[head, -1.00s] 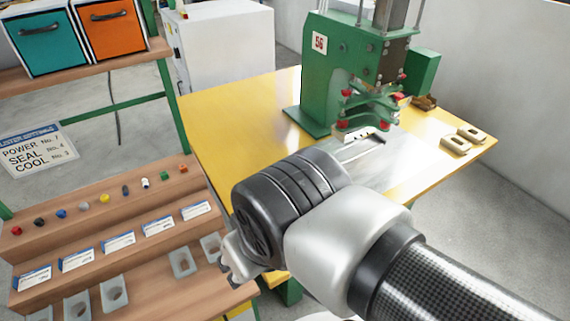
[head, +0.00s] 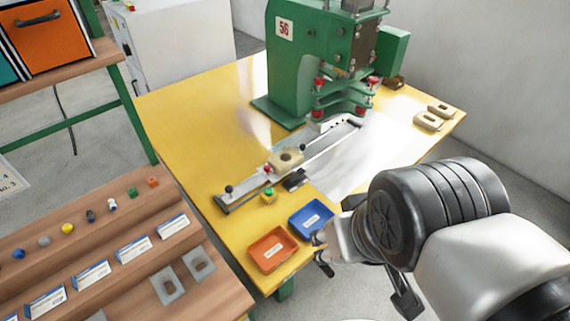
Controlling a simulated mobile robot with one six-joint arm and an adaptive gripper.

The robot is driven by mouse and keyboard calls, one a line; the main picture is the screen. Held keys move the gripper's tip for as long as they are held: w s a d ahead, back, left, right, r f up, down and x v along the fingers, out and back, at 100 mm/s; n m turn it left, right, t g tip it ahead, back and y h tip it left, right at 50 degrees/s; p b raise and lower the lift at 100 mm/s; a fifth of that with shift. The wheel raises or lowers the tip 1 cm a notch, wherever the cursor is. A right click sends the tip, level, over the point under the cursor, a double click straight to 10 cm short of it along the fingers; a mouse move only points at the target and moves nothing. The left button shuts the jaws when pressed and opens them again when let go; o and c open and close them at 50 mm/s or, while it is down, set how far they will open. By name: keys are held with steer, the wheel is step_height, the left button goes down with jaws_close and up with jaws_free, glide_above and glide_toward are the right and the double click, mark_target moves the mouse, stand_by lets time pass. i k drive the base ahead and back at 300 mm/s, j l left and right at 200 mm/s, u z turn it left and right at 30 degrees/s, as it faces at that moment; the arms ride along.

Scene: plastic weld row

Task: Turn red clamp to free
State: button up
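A small red knob (head: 266,169) sits on the long metal slide fixture (head: 235,199) on the yellow table, beside a tan block (head: 286,158) with a hole. A green knob (head: 268,196) is just in front of it. Other red knobs (head: 319,83) are on the green machine (head: 293,70). I cannot tell which red part is the clamp or how it is turned. My gripper (head: 323,254) is at the table's front edge, right of the trays and apart from the fixture. My wrist hides part of it, so its opening is unclear.
An orange tray (head: 254,250) and a blue tray (head: 295,213) lie at the table's front edge. Tan parts (head: 428,123) lie at the back right. A wooden stepped rack (head: 120,222) with small coloured pieces stands left. The yellow table (head: 190,110) is clear at its left.

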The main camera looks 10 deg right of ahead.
mark_target(267, 169)
steer(key=i+l+u, duration=0.3)
steer(key=u, duration=0.2)
steer(key=i+l+u, duration=0.45)
steer(key=k, duration=0.1)
